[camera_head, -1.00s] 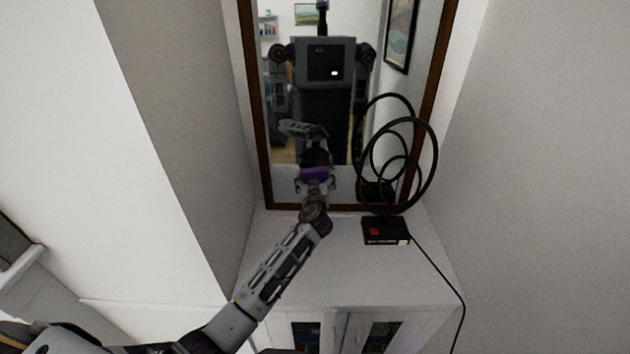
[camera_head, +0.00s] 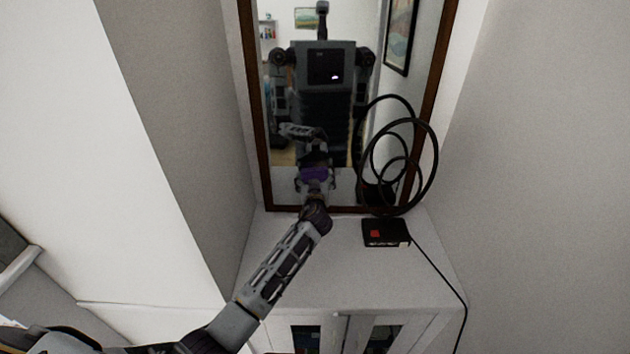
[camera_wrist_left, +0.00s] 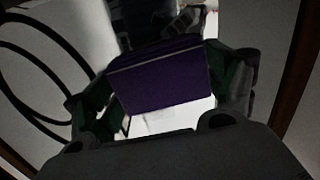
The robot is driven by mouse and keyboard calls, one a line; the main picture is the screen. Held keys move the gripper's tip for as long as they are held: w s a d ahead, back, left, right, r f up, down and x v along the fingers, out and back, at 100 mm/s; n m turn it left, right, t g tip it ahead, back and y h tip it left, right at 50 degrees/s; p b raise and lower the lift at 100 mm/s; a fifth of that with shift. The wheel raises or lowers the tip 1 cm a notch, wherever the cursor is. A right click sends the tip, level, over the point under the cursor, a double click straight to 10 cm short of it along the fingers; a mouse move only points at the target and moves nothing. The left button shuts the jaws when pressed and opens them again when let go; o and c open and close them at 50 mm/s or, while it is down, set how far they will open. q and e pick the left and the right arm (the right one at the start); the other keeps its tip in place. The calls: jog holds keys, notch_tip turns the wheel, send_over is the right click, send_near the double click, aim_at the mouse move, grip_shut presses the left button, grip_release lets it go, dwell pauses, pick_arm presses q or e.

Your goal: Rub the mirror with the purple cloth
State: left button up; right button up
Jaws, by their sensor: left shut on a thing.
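The mirror (camera_head: 345,180) stands upright in a dark brown frame on a white cabinet and reflects my body. My left arm reaches in from the left to the lower part of the glass. My left gripper (camera_head: 315,185) is shut on the purple cloth (camera_head: 314,174). In the left wrist view the cloth (camera_wrist_left: 160,82) is a folded purple block between the two fingers of the gripper (camera_wrist_left: 163,95). The cloth is close in front of the glass; I cannot tell whether it touches. Its reflection blends with it. My right gripper is not directly in view.
A black box with a red patch (camera_head: 386,233) sits on the white cabinet top (camera_head: 285,260), right of my arm. Black cable loops (camera_head: 436,160) rise above it before the mirror, and a cord runs down right. Walls close in on both sides.

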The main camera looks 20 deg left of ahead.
aim_at(338, 175)
pick_arm(q)
jog(key=shift+w, duration=0.1)
jog(key=shift+d, duration=0.1)
jog(key=shift+w+d+f+b, duration=0.1)
jog(key=shift+w+d+b, duration=0.05)
jog(key=shift+d+b, duration=0.5)
jog(key=shift+w+d+b, duration=0.15)
jog(key=shift+d+b, duration=0.35)
jog(key=shift+d, duration=0.1)
jog(key=shift+w+d+b, duration=0.15)
jog(key=shift+d+b, duration=0.3)
jog(key=shift+d, duration=0.15)
jog(key=shift+d, duration=0.15)
jog(key=shift+w+d+b, duration=0.3)
jog(key=shift+d+b, duration=0.6)
jog(key=shift+w+d+b, duration=0.3)
jog(key=shift+d+b, duration=0.55)
